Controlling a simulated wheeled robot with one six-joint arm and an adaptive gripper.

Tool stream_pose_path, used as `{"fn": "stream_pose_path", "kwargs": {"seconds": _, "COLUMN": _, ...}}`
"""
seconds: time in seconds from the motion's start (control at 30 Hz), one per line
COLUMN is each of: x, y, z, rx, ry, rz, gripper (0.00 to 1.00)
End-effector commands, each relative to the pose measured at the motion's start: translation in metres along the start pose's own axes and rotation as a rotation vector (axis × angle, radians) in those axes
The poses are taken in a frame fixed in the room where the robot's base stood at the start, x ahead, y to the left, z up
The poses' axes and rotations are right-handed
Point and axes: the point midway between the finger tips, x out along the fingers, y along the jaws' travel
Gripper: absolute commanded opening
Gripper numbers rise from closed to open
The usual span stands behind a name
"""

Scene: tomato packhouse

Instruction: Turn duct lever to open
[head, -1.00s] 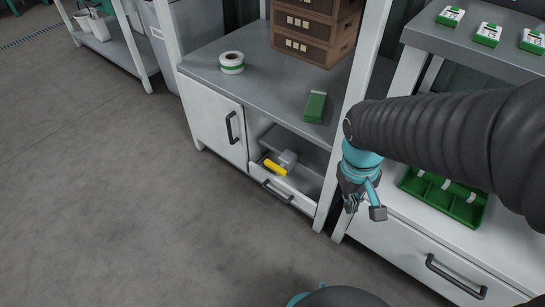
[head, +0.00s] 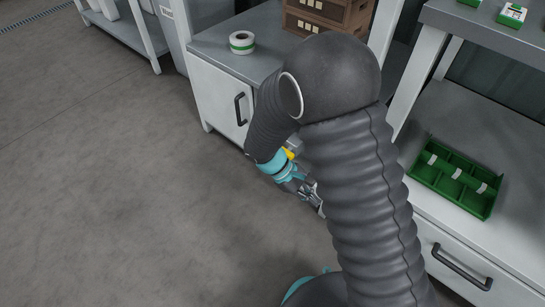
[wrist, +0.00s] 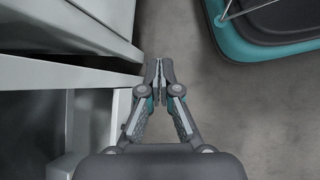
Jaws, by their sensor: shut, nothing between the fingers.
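I cannot make out a duct lever in either view. My gripper (head: 310,192) is low in front of the cabinet in the head view, partly hidden by my arm. In the wrist view my gripper (wrist: 158,68) is shut and empty, its fingertips together over the floor. A pale drawer or cabinet edge (wrist: 118,115) lies close to its left. A small piece of a yellow object (head: 289,153) shows behind my arm in the head view. My arm covers most of the open drawer there.
A white cabinet door (head: 216,98) with a dark handle stands behind my arm. A white and green tape roll (head: 242,43) and brown crates (head: 328,15) sit on the cabinet top. A green divided tray (head: 456,176) lies on the right bench. The floor (head: 130,200) at left is clear.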

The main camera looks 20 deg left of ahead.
Motion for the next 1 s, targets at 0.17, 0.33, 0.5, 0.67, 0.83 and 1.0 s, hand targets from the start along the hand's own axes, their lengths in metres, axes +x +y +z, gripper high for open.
{"fn": "stream_pose_path", "kwargs": {"seconds": 0.17, "x": 0.019, "y": -0.008, "z": -0.039, "rx": -0.136, "ry": -0.097, "rz": 0.114, "gripper": 0.00}}
{"fn": "stream_pose_path", "kwargs": {"seconds": 0.33, "x": 0.035, "y": -0.013, "z": -0.074, "rx": -0.256, "ry": -0.186, "rz": 0.234, "gripper": 0.00}}
{"fn": "stream_pose_path", "kwargs": {"seconds": 0.5, "x": 0.050, "y": -0.019, "z": -0.110, "rx": -0.374, "ry": -0.274, "rz": 0.364, "gripper": 0.00}}
{"fn": "stream_pose_path", "kwargs": {"seconds": 0.67, "x": 0.064, "y": -0.025, "z": -0.144, "rx": -0.478, "ry": -0.358, "rz": 0.501, "gripper": 0.00}}
{"fn": "stream_pose_path", "kwargs": {"seconds": 0.83, "x": 0.076, "y": -0.030, "z": -0.182, "rx": -0.580, "ry": -0.447, "rz": 0.663, "gripper": 0.00}}
{"fn": "stream_pose_path", "kwargs": {"seconds": 1.0, "x": 0.082, "y": -0.033, "z": -0.220, "rx": -0.662, "ry": -0.532, "rz": 0.843, "gripper": 0.00}}
